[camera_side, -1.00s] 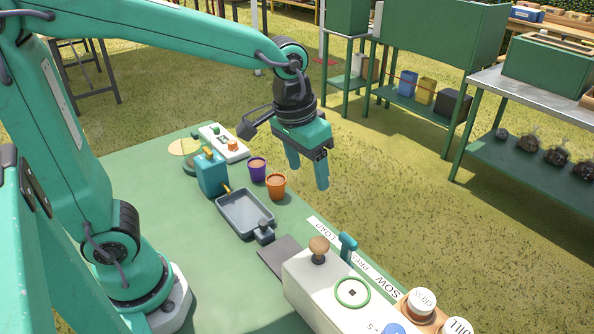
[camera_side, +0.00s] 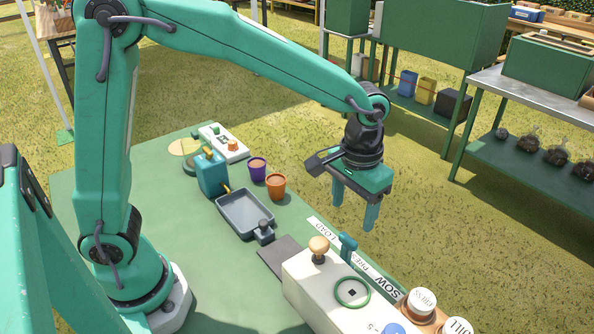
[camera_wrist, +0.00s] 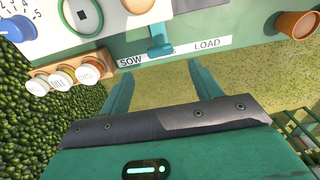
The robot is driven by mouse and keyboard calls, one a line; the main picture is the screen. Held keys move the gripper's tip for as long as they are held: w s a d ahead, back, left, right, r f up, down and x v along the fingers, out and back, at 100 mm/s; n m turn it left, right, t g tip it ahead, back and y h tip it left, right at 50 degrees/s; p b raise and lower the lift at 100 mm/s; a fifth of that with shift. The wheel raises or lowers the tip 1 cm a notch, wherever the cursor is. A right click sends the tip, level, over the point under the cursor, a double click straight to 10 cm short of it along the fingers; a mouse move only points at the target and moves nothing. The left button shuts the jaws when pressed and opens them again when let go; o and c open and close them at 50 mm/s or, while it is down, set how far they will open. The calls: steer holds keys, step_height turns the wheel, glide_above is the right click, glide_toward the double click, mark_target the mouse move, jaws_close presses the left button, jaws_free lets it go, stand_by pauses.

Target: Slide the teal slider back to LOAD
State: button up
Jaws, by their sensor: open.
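The teal slider (camera_side: 348,246) stands on the edge of the white machine (camera_side: 318,283), beside the label strip (camera_side: 315,222). In the wrist view the slider (camera_wrist: 160,42) is between the SOW and LOAD words and covers part of the middle PRESS word. The LOAD end of the strip (camera_wrist: 225,41) is right of the slider in that view. My gripper (camera_side: 354,216) is open and empty, above and beyond the slider in the side view. In the wrist view its two fingers (camera_wrist: 163,66) point toward the slider, one to each side, apart from it.
A wooden knob (camera_side: 319,246) and green ring (camera_side: 352,291) are on the machine. White-capped jars (camera_side: 422,300) stand at one side. A grey tray (camera_side: 244,213), an orange pot (camera_side: 275,187) and a purple pot (camera_side: 257,170) are left of my gripper. Grass lies beyond the bench edge.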

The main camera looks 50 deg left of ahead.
mark_target(348, 238)
steer(key=shift+f, duration=3.7)
steer(key=shift+c, duration=0.2)
steer(key=c, duration=1.3)
steer(key=a, duration=1.1)
steer(key=shift+a+r, duration=0.1)
steer(key=shift+a, duration=0.25)
steer(key=shift+c, duration=0.2)
steer(key=o, duration=1.4)
steer(key=shift+d, duration=0.1)
